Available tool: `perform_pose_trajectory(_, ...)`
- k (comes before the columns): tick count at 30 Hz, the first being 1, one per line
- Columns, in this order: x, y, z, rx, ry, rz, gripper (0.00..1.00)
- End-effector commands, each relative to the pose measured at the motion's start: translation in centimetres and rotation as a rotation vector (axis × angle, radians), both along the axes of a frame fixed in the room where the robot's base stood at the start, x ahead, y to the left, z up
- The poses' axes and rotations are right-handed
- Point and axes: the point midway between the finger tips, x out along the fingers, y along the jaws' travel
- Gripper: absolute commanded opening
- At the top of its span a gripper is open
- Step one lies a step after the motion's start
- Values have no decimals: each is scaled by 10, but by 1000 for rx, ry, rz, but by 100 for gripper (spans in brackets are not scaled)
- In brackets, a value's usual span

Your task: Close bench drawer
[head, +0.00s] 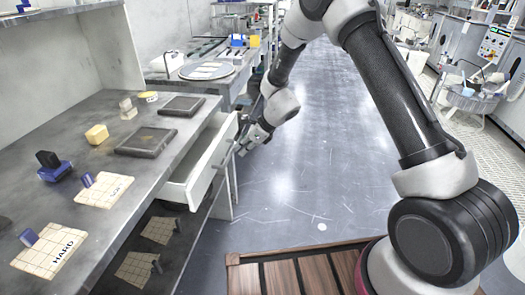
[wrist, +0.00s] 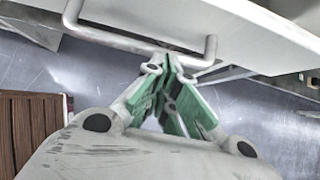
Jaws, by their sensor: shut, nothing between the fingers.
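The white bench drawer (head: 212,165) stands pulled out from under the grey bench top (head: 75,128), with its inside partly visible. Its front panel also shows along the top of the wrist view (wrist: 250,32). A grey bar handle (wrist: 120,40) runs across the drawer front. My gripper (head: 241,150) is just outside the drawer front, by the handle. In the wrist view my gripper (wrist: 172,62) has its green-padded fingers together at the tips, close to the handle bar. I cannot tell whether they touch it.
A wooden slatted platform (head: 300,275) lies at the front. The grey floor (head: 330,130) beyond the drawer is clear.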

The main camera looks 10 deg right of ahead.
Motion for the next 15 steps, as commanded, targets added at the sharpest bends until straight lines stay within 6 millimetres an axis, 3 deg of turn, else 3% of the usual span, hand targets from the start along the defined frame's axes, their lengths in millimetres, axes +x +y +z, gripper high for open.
perform_pose_trajectory(6, 13, 42, 0, 0, -1, 4, 0)
perform_pose_trajectory(15, 22, 68, 0, -1, -1, 2, 0)
